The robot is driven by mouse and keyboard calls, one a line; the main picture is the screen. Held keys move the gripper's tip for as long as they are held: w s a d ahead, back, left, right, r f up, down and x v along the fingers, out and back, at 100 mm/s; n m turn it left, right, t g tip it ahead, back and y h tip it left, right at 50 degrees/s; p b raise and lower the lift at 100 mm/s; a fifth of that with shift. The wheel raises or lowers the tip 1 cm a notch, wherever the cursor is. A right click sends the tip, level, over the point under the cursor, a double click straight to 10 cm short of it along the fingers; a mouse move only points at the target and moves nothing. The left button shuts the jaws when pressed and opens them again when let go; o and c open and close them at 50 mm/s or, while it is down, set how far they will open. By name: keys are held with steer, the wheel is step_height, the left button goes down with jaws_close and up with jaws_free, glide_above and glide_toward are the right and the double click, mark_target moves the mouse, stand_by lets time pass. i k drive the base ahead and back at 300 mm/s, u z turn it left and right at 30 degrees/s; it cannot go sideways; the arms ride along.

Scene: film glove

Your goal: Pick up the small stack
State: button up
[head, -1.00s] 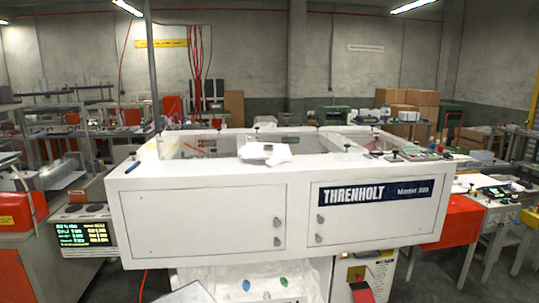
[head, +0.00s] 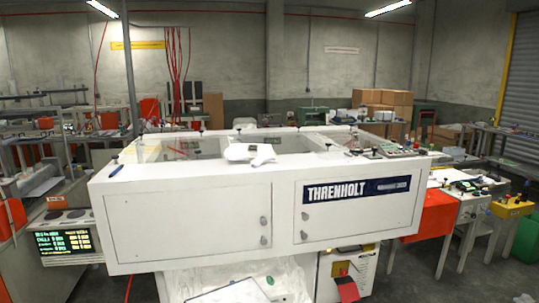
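A small white, flat, irregular pile (head: 250,153) lies on the top of the white THRENHOLT machine (head: 190,225), near the middle of its front edge. It looks like thin film or gloves, and I cannot tell whether it is the small stack. No other clear stack shows. My gripper is not in view.
The machine fills the middle, with a blue pen (head: 116,170) on its top left and a control panel (head: 395,150) at the right. A display (head: 65,241) stands at left. A red cabinet (head: 425,214) and a yellow box (head: 512,207) stand at right. Floor is open at lower right.

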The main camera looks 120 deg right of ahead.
mark_target(258, 154)
steer(key=z, duration=4.6)
steer(key=i, duration=0.1)
steer(key=u, duration=3.45)
steer(key=k, duration=0.2)
steer(key=z, duration=1.85)
steer(key=k, duration=0.65)
steer(key=u, duration=0.3)
steer(key=i, duration=1)
steer(key=u, duration=0.1)
